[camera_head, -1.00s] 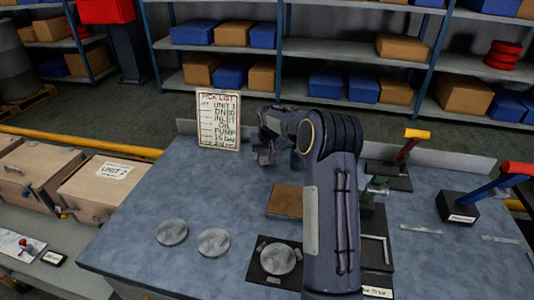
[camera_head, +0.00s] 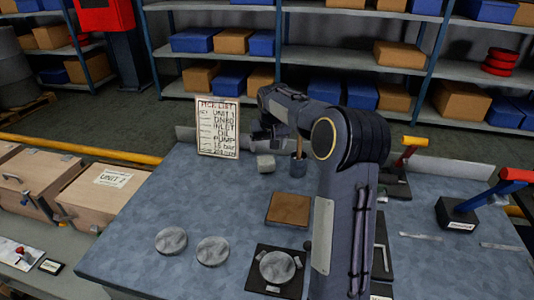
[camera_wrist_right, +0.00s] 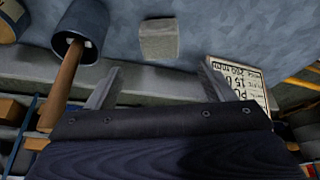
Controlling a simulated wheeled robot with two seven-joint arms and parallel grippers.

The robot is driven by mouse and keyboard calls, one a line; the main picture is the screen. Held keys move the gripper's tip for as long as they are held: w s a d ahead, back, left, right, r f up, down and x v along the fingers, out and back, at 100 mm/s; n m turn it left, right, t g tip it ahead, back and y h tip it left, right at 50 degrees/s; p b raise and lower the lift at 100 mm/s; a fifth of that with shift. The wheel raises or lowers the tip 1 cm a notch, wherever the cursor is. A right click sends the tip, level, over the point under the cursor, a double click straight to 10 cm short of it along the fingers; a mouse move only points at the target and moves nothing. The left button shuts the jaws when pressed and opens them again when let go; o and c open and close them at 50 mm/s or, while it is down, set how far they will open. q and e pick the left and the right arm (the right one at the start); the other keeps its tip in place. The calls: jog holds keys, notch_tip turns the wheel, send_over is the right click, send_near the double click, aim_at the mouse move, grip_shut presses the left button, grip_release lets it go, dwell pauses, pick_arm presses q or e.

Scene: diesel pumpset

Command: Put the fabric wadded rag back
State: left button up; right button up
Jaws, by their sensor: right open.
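A small pale grey block-like lump, which looks like the wadded rag (camera_head: 266,163), lies on the blue-grey bench top near the back edge. In the right wrist view the rag (camera_wrist_right: 158,40) lies beyond the fingertips, apart from them. My right gripper (camera_head: 266,136) is behind the rag, close to the pick list board. Its two fingers (camera_wrist_right: 156,84) are spread with nothing between them. My left gripper is not in view.
A dark cup (camera_head: 298,167) holding a wooden handle stands just right of the rag; the pick list board (camera_head: 218,128) stands left. A brown square pad (camera_head: 289,209) and grey discs (camera_head: 171,241) lie nearer. The bench's left middle is clear.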

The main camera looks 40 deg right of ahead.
jog(key=shift+v, duration=1.05)
jog(key=s+a+r+n+t+y, duration=0.1)
jog(key=s+a+r+y, duration=0.1)
jog(key=s+a, duration=0.65)
jog(key=s+a+r+n+t+y, duration=0.1)
jog(key=s+a+r+y, duration=0.1)
jog(key=s+a, duration=0.6)
jog(key=s+a+f+n+y, duration=0.1)
jog(key=s+a+f, duration=0.2)
jog(key=s+a, duration=0.2)
jog(key=s+a+f+n+y, duration=0.1)
jog(key=s+a+f, duration=0.2)
jog(key=s+a, duration=0.3)
jog(key=s, duration=0.4)
jog(key=shift+s+f, duration=0.15)
jog(key=shift+s, duration=0.15)
jog(key=shift+s, duration=0.1)
